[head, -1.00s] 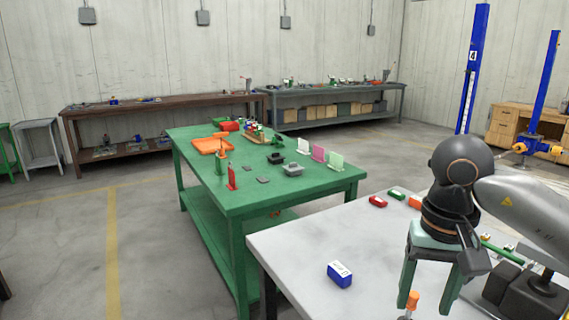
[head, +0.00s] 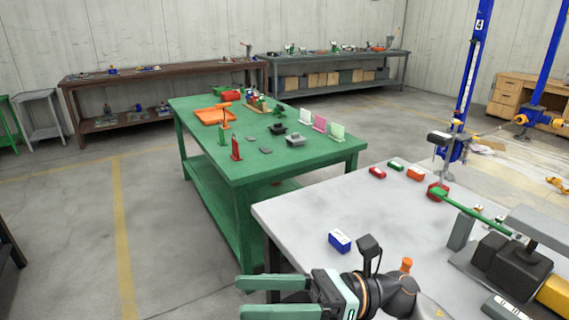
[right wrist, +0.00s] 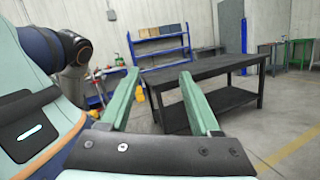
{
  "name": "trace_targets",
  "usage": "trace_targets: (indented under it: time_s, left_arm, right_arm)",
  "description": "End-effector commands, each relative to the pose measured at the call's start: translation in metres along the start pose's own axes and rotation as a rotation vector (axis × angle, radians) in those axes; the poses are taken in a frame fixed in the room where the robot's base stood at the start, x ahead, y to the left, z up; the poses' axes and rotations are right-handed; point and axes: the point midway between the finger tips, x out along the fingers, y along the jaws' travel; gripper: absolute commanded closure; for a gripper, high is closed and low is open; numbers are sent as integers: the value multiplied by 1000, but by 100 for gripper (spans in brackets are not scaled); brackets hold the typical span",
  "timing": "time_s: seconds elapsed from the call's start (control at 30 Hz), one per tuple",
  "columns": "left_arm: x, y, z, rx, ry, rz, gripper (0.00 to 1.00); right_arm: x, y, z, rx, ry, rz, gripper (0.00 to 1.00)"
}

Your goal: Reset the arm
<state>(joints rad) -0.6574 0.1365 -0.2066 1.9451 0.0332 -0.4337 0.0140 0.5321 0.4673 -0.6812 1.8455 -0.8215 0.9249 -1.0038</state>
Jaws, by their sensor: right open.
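My right gripper (head: 262,297) is at the bottom of the head view, left of the grey table's near edge. Its two green fingers point left and stand apart with nothing between them. In the right wrist view the fingers (right wrist: 158,98) are spread and empty, with a dark table (right wrist: 225,66) well beyond them. My right arm (head: 395,290) comes in from the lower right, in front of the grey table. My left gripper is not in view.
A green table (head: 270,175) stands beyond. Open floor (head: 70,230) lies to the left.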

Motion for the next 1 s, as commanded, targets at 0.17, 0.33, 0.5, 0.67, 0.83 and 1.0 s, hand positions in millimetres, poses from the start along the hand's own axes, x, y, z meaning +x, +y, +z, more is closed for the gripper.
trace_targets:
  time_s: [0.17, 0.33, 0.5, 0.67, 0.83, 1.0]
  left_arm:
    - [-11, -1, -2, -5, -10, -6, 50]
    - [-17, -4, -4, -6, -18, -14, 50]
    - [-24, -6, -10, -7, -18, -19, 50]
    - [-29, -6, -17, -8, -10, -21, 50]
    - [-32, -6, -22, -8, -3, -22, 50]
    - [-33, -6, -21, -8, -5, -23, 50]
  right_arm:
    - [-31, -40, 15, 538, -458, -189, 36]
    - [-97, -81, -19, 1057, -901, -351, 36]
    - [-173, -93, -109, 1557, -1380, -503, 36]
    - [-226, -62, -211, 1923, -1825, -617, 36]
    - [-252, -12, -290, 2140, -2189, -696, 36]
    - [-260, 18, -324, -1974, 2106, 649, 36]
